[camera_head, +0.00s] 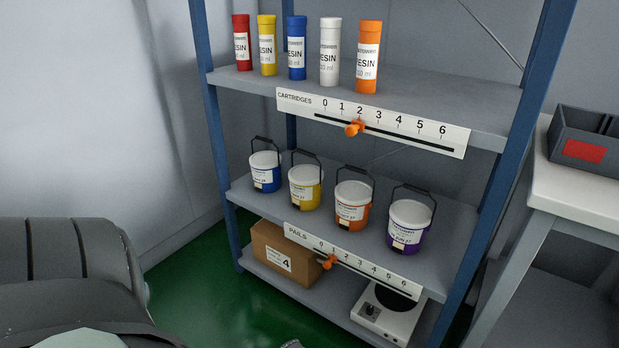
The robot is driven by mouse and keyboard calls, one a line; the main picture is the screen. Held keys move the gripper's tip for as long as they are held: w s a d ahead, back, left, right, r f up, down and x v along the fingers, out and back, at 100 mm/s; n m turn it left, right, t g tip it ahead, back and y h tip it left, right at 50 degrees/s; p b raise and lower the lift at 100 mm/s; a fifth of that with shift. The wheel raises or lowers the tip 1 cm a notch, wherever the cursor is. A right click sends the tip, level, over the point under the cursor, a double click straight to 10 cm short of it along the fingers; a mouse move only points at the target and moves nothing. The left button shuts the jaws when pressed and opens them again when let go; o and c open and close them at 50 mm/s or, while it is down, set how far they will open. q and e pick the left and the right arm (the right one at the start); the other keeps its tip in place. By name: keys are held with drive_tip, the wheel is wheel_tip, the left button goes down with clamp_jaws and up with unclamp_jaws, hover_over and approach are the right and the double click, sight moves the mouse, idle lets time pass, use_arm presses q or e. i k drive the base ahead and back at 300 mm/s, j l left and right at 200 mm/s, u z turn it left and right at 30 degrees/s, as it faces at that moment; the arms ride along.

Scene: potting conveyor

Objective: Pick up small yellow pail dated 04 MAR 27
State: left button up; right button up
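A small pail with a yellow body, white upper part and label, and dark handle (304,188) stands upright on the middle shelf (278,212), second from the left. The handle stands raised above the lid. The date on its label is too small to read. A blue pail (265,172) stands to its left; an orange pail (353,206) and a purple pail (408,226) stand to its right, with small gaps between them. Neither gripper shows clearly. A dark grey link of my arm fills the lower left, and a small grey piece at the bottom edge cannot be identified.
Above, the top shelf (450,112) holds several resin cartridges. Blue posts (213,120) frame the rack. The PAILS scale (352,262) with an orange pointer runs along the front edge. Below are a cardboard box (284,255) and a white scale (386,317). A grey bin (585,140) sits on the right table.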

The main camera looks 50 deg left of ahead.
sight(306, 181)
drive_tip(key=i+j, duration=0.15)
drive_tip(key=j, duration=0.25)
drive_tip(key=i+j, duration=0.1)
drive_tip(key=j, duration=0.25)
drive_tip(key=i+j, duration=0.15)
drive_tip(key=j, duration=0.25)
drive_tip(key=z, duration=0.05)
